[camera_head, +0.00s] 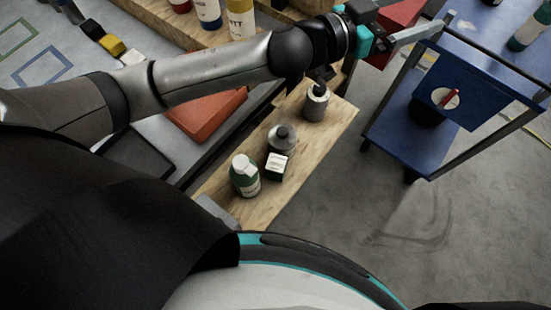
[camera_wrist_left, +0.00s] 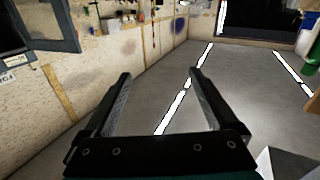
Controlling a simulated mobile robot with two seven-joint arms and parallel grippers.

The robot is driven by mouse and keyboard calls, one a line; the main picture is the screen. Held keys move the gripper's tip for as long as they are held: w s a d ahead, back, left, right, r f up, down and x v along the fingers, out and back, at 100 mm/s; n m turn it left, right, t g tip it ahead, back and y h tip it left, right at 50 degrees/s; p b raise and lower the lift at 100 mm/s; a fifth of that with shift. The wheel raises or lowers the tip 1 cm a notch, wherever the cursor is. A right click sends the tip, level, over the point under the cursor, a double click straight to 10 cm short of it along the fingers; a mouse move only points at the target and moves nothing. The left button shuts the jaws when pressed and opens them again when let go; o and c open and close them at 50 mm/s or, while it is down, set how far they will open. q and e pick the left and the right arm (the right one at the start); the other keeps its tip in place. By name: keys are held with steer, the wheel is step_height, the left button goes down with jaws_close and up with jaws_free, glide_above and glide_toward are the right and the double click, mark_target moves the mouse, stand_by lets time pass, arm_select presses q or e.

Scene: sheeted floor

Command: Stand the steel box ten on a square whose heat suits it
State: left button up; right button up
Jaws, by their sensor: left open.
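My left arm crosses the top of the head view from the left, and its gripper (camera_head: 425,33) is at the upper right, near the blue cart. In the left wrist view the gripper's two fingers (camera_wrist_left: 159,75) are apart with nothing between them. A green outlined square (camera_head: 15,40) and a blue outlined square (camera_head: 42,68) lie on the grey surface at the far left of the head view, away from the gripper. I cannot make out a steel box marked ten in either view. My right gripper is not in view.
A blue cart (camera_head: 415,135) stands at right. A red-orange box (camera_head: 207,114) lies beneath my arm. Grey floor (camera_head: 400,240) is open at lower right.

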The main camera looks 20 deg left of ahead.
arm_select(q)
steer(key=s+d+r+m+g+h, duration=0.4)
steer(key=s+m+g+h, duration=0.25)
steer(key=m, duration=0.35)
steer(key=s+d+f+m+g, duration=0.2)
steer(key=s+m+g, duration=0.3)
steer(key=m, duration=0.2)
steer(key=m+g+y+b, duration=0.2)
steer(key=m+g+y, duration=0.2)
steer(key=m+y, duration=1.05)
glide_toward(278, 158)
steer(key=d+f+n+y+b, duration=0.1)
steer(key=f, duration=0.1)
steer(key=s+d+f+n+y+b, duration=0.1)
steer(key=d+f+n+y, duration=0.1)
steer(key=s+d+f+n+y+b, duration=0.1)
steer(key=f, duration=0.1)
steer(key=shift+d+n+y, duration=0.25)
steer(key=shift+n+y, duration=0.1)
steer(key=shift+y, duration=0.05)
steer(key=shift+a+b+x, duration=0.2)
steer(key=shift+b+x, duration=0.6)
steer(key=shift+x, duration=2)
steer(key=shift+w, duration=0.1)
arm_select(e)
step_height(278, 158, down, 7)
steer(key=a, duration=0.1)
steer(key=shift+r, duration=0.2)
